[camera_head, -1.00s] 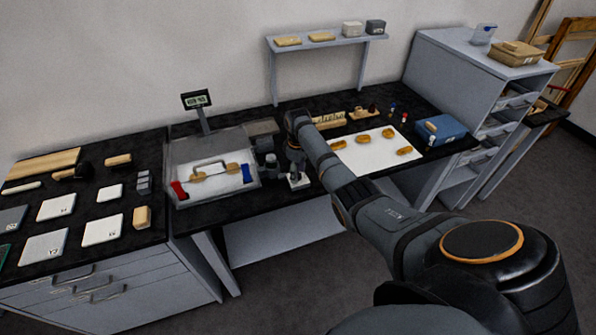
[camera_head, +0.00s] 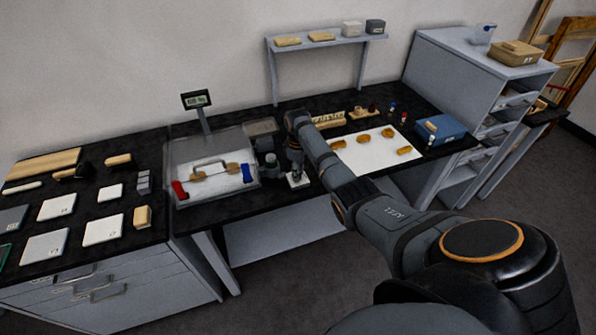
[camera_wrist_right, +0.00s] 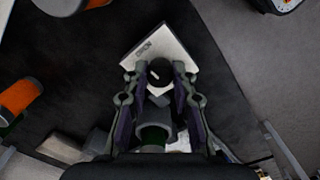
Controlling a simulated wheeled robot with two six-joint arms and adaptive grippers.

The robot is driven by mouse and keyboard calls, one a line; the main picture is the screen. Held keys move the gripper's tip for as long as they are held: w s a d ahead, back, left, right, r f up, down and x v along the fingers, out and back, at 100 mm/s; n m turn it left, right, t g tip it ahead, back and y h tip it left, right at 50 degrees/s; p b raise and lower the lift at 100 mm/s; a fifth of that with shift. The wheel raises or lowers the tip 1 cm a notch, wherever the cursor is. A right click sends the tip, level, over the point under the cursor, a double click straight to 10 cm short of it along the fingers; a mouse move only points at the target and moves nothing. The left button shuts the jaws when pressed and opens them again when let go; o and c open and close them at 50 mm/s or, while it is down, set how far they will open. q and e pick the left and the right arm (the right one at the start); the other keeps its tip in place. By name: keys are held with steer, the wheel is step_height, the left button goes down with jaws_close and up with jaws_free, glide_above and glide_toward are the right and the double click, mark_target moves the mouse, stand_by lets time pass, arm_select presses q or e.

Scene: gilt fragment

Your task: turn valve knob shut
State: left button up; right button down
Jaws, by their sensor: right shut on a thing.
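The valve knob (camera_wrist_right: 160,72) is a dark round knob with a small light mark, on a white square plate (camera_wrist_right: 182,36). In the right wrist view my right gripper (camera_wrist_right: 160,76) has a finger on each side of the knob and is shut on it. In the head view my right gripper (camera_head: 296,168) points down at the white plate (camera_head: 299,180) on the black bench, and the knob is hidden by it. My left gripper is not in view.
A clear-walled case (camera_head: 212,168) with red and blue clamps stands left of the gripper, with a small display (camera_head: 196,99) behind it. A white sheet (camera_head: 372,151) with several tan pieces lies right. A blue box (camera_head: 440,130) stands beyond.

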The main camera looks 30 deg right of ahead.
steer(key=n+p, duration=0.1)
steer(key=n, duration=0.2)
steer(key=shift+r, duration=0.15)
steer(key=n+p, duration=0.1)
steer(key=n, duration=0.3)
steer(key=shift+n, duration=0.3)
steer(key=n, duration=0.4)
steer(key=shift+w+p, duration=0.1)
steer(key=shift+p, duration=0.25)
steer(key=n, duration=0.5)
steer(key=shift+n, duration=0.3)
steer(key=c, duration=1.1)
jaws_free()
